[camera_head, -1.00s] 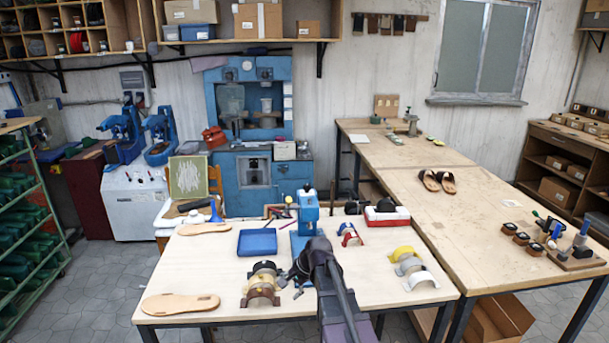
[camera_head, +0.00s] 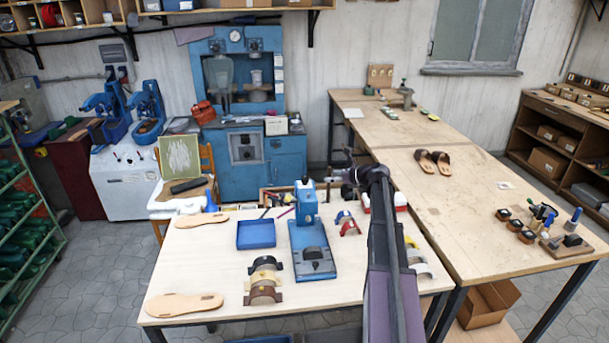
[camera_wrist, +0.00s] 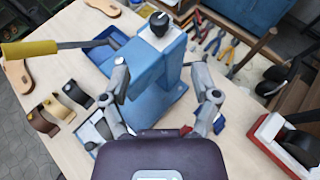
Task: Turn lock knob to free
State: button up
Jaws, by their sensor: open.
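A blue bench press (camera_head: 305,206) stands on the near table, with a dark round plate on its flat blue base. A black knob (camera_head: 305,181) sits on top of its head. In the wrist view the same black knob (camera_wrist: 159,22) shows with a white mark, on the blue head (camera_wrist: 150,60). A lever with a yellow grip (camera_wrist: 30,48) sticks out to the left there. My gripper (camera_wrist: 160,75) is open; its fingers appear on either side of the press head in the picture. No contact is visible. In the head view my gripper (camera_head: 345,176) is right of the press, small and dark.
A blue tray (camera_head: 256,234), insoles (camera_head: 184,304) and several curved straps (camera_head: 264,278) lie left of the press. Pliers and other tools (camera_wrist: 225,48) lie behind it. A red-and-white block with a black part (camera_wrist: 285,145) is at right in the wrist view.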

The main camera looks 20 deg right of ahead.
aim_at(306, 177)
jog(key=shift+w+a, duration=0.1)
jog(key=shift+b+x, duration=2.65)
jog(key=shift+x, duration=4.15)
grip_shut()
